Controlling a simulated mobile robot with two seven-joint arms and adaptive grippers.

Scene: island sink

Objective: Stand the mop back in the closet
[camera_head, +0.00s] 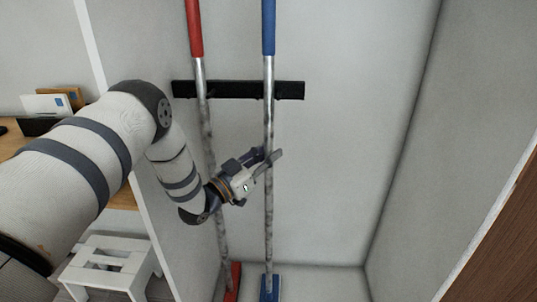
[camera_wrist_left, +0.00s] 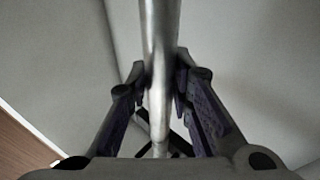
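A mop with a blue grip (camera_head: 269,30) and a thin metal pole stands nearly upright in the closet. Its blue head (camera_head: 270,288) is low, at the closet floor. The pole passes in front of a black wall rack (camera_head: 289,90); I cannot tell if it sits in the rack. My left gripper (camera_head: 271,154) is at the middle of this pole. In the left wrist view the pole (camera_wrist_left: 158,40) runs between the fingers, which close in on both sides and look shut on it. My right gripper is not in view.
A red-handled tool (camera_head: 195,30) with a red head (camera_head: 232,282) leans at the same rack, just left, behind my left wrist. A white stool (camera_head: 105,265) and a wooden desk (camera_head: 120,195) stand outside, left. The closet's right half is empty; a brown panel (camera_head: 500,245) edges the right.

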